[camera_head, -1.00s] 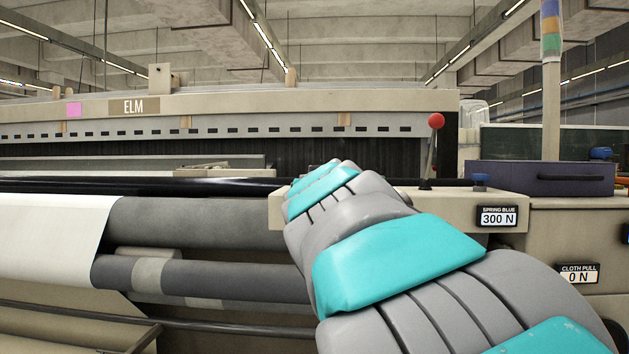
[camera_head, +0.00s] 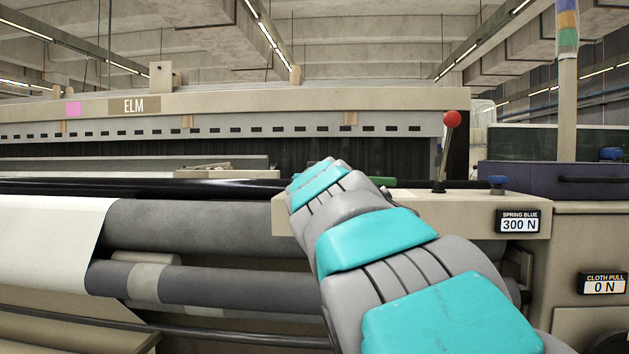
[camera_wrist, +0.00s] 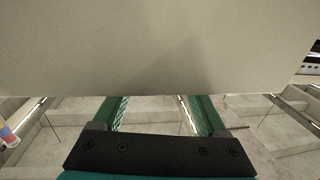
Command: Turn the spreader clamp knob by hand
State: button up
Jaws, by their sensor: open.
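No knob in view is labelled as the spreader clamp knob. In the head view my arm reaches forward over the ledge's left end and hides my gripper. In the wrist view my gripper (camera_wrist: 158,103) has two green fingers, apart with nothing between them. A plain pale beige surface (camera_wrist: 160,45) fills the view beyond the fingertips and hides them in part.
A lever with a red ball (camera_head: 452,118) rises from the ledge right of my arm. A dark blue box (camera_head: 540,178) and another blue knob (camera_head: 612,154) are farther right. The dark cloth roll (camera_head: 200,232) lies left of my arm. The loom marked ELM (camera_head: 134,106) spans the back.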

jog(key=shift+w, duration=0.85)
jog(key=shift+c, duration=0.2)
grip_shut()
